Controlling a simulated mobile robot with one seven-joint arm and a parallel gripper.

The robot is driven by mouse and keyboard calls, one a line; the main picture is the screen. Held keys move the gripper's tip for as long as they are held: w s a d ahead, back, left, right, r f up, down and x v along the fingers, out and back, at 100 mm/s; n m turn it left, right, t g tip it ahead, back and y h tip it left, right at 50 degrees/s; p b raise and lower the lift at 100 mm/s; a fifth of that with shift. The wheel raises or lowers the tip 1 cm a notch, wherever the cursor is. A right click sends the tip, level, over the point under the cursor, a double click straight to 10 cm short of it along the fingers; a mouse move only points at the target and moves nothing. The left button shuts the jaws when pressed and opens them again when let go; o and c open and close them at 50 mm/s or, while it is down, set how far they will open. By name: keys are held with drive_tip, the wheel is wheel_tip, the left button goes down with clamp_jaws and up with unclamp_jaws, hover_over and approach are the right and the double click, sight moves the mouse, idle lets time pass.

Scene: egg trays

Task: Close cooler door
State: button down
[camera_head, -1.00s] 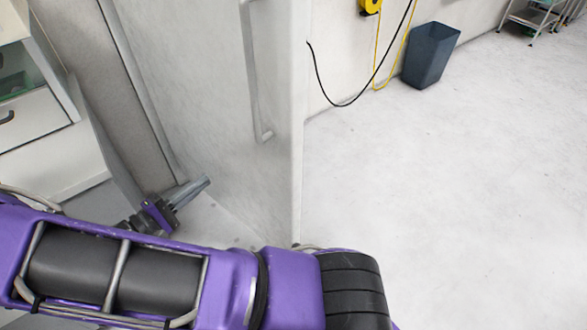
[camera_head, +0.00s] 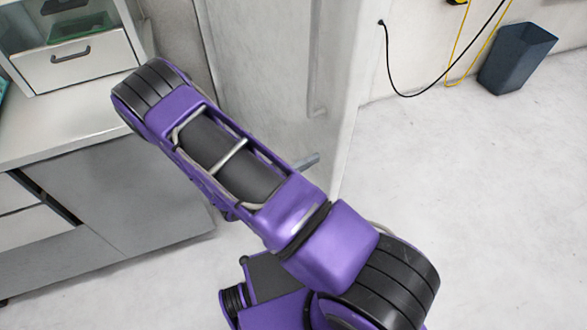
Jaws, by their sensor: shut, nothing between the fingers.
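The cooler door (camera_head: 265,55) is a tall pale grey panel at the top centre, with a long vertical bar handle (camera_head: 315,70) near its right side. Its top is out of view and my arm covers part of its lower area. I cannot tell from this view how far it stands open. My gripper (camera_head: 307,162) shows only as grey fingertips past the edge of my purple arm, in front of the lower part of the door. It is shut and empty. I cannot tell whether it touches the door.
A grey cabinet (camera_head: 125,195) with a white drawer unit (camera_head: 75,68) on its counter stands at the left. A dark blue bin (camera_head: 517,58) stands by the back wall, near hanging black and yellow cables. The floor at the right is clear.

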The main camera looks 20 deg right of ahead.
sight(333, 149)
drive_tip(key=shift+x, duration=2.3)
drive_tip(key=shift+d, duration=0.15)
